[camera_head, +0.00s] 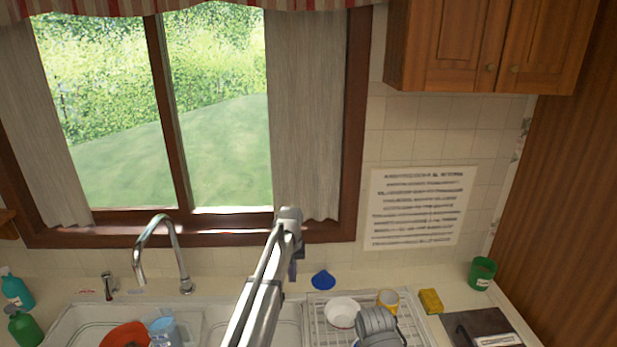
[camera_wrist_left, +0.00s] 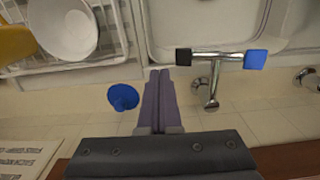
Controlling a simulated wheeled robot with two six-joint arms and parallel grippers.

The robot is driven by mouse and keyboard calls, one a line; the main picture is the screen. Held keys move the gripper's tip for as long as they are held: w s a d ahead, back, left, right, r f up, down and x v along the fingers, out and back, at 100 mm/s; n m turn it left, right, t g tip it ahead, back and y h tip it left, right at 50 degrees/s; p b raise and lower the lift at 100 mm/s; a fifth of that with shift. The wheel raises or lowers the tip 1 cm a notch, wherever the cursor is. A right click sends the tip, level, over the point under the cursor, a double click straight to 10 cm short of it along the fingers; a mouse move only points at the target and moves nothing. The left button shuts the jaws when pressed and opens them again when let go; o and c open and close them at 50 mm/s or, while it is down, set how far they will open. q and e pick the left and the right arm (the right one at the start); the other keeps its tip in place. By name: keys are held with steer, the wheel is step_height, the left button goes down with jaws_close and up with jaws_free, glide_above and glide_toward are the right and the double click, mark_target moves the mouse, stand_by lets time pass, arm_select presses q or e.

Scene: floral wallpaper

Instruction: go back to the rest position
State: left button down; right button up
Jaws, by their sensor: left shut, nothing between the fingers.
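My left arm rises from the bottom middle of the head view. My left gripper (camera_head: 292,271) hangs at its upper end, in front of the wall below the window. In the left wrist view its two purple-grey fingers (camera_wrist_left: 160,78) are together, with nothing between them. They are above the back of the counter, between a blue funnel-like thing (camera_wrist_left: 123,97) and the faucet (camera_wrist_left: 212,92), and appear clear of both. My right gripper is not in view.
The sink (camera_head: 92,317) and faucet (camera_head: 160,240) are left of my arm. The dish rack (camera_head: 318,322) holds a white bowl (camera_head: 341,312), a yellow cup (camera_head: 388,299) and grey dishes (camera_head: 377,326). A yellow sponge (camera_head: 431,301) and green cup (camera_head: 482,273) stand right. A cupboard (camera_head: 490,45) hangs above.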

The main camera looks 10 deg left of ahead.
arm_select(q)
steer(key=s+d+f+m+b, duration=0.2)
steer(key=s+d, duration=0.2)
steer(key=s, duration=0.6)
steer(key=s+d+f+m+b, duration=0.2)
steer(key=s+d, duration=0.3)
steer(key=s, duration=0.6)
steer(key=s+d+f+m+y+b, duration=0.1)
steer(key=s+d, duration=0.4)
steer(key=s, duration=0.6)
step_height(320, 180, down, 2)
steer(key=shift+s+f+m+b, duration=0.1)
steer(key=shift+s+m+b, duration=0.05)
steer(key=shift+m+b, duration=0.75)
